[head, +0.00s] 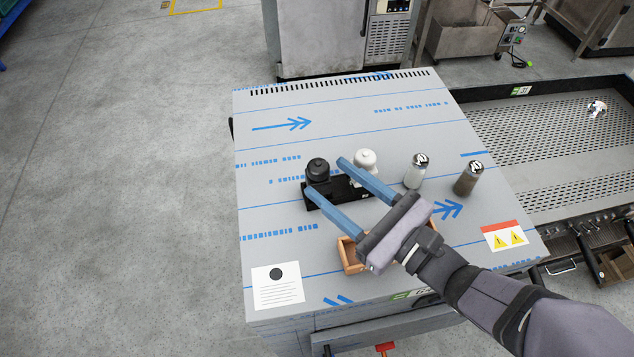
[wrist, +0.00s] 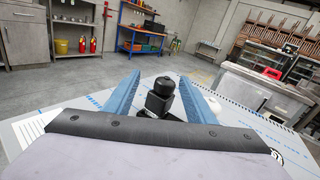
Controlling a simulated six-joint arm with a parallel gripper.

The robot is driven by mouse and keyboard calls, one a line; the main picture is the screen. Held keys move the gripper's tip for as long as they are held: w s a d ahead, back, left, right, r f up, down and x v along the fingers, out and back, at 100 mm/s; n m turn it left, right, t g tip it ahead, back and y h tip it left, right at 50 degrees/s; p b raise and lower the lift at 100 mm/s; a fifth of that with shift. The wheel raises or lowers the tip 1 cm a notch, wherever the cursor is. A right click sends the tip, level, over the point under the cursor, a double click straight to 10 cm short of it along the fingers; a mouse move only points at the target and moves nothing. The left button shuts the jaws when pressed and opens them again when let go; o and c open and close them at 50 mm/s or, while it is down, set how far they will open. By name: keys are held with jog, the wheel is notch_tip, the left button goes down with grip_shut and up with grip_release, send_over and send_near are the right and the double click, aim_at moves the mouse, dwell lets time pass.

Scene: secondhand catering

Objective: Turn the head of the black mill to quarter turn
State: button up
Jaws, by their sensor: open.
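The black mill (head: 318,171) stands upright in a black holder (head: 345,190) on the table, with a round knobbed head. My gripper (head: 327,176) is open, with two long blue fingers pointing at the mills. In the wrist view the black mill (wrist: 161,92) shows between the open fingers, a little beyond them, and neither finger is seen gripping it. The white mill is partly hidden behind the right finger in the wrist view.
A small wooden box (head: 349,256) sits under my gripper. The left and back of the table (head: 345,105) are clear. A perforated metal basin (head: 550,130) adjoins at right.

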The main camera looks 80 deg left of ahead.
aim_at(326, 175)
jog(key=shift+w+f+m+b, duration=0.55)
jog(key=shift+w+f+m, duration=0.35)
jog(key=shift+f, duration=0.15)
jog(key=shift+p+x, duration=0.7)
jog(key=shift+x, duration=2.95)
jog(key=shift+c, duration=0.5)
jog(key=c, duration=0.9)
